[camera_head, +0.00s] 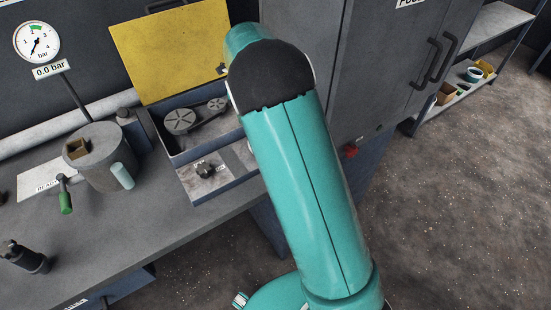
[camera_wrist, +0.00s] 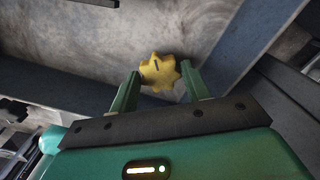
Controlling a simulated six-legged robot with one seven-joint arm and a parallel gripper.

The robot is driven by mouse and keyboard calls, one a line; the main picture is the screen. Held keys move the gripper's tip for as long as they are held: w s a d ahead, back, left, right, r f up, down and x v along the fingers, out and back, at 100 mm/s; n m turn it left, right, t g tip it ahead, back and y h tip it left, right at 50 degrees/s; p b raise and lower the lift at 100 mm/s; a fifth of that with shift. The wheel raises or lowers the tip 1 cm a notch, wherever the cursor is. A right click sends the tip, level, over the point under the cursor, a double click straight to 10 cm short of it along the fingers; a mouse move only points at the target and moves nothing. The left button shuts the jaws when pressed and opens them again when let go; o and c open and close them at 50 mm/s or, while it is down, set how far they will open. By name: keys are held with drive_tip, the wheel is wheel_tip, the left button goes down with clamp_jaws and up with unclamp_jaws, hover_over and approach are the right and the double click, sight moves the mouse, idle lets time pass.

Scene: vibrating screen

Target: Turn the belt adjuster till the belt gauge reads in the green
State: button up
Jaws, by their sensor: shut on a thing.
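In the wrist view, a yellow star-shaped knob (camera_wrist: 157,70) with a short dark mark on its face sits between my fingers; I take it for the belt adjuster. My gripper (camera_wrist: 161,76) is shut on it, one green finger on each side. In the head view, my teal arm hides the gripper and the yellow knob. The belt drive (camera_head: 182,121), with dark pulleys, lies in an open box beneath the raised yellow cover (camera_head: 170,50). I cannot make out a belt gauge in either view.
A round dial (camera_head: 37,42) marked bar stands at the back left, with a 0.0 bar label. A grey drum (camera_head: 104,165) with a green-handled crank is on the bench. A dark knob (camera_head: 205,170) is on the box's front panel. A grey cabinet (camera_head: 375,60) stands right of my arm.

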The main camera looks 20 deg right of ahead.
idle(0.6)
drive_tip(key=o, duration=0.6)
drive_tip(key=shift+c, duration=0.2)
drive_tip(key=shift+r, duration=3.05)
drive_tip(key=shift+o, duration=0.5)
drive_tip(key=shift+o, duration=0.9)
